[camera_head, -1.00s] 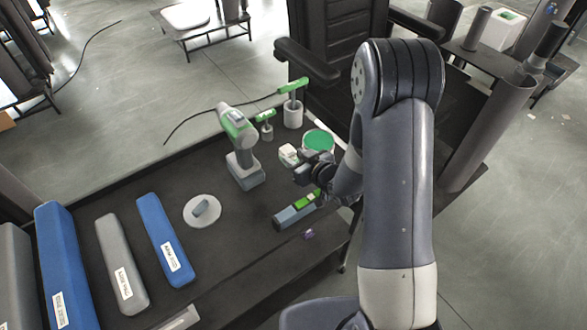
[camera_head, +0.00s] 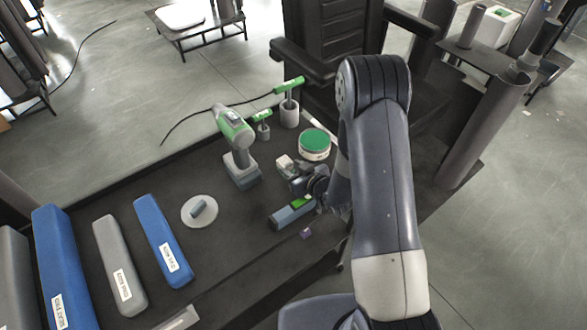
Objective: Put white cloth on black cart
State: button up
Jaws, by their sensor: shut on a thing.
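My gripper (camera_head: 291,170) is low over the dark worktop, right of the drill, and is shut on a small white piece that looks like the white cloth (camera_head: 284,161). Only part of the cloth shows at the gripper's tip; the fingers are small and partly hidden by my wrist. I cannot tell whether the cloth touches the worktop. The black worktop (camera_head: 225,262) looks like the top of the black cart, though its wheels are not clear.
A green-and-grey drill (camera_head: 236,145), a green-lidded tub (camera_head: 314,143) and a blue-grey block (camera_head: 290,213) stand close around my gripper. A white disc (camera_head: 199,211) and long blue and grey pads (camera_head: 163,240) lie left. A black chair (camera_head: 335,50) stands behind.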

jog(key=o, duration=0.9)
jog(key=shift+r, duration=0.1)
jog(key=b+v, duration=0.2)
jog(key=v, duration=1)
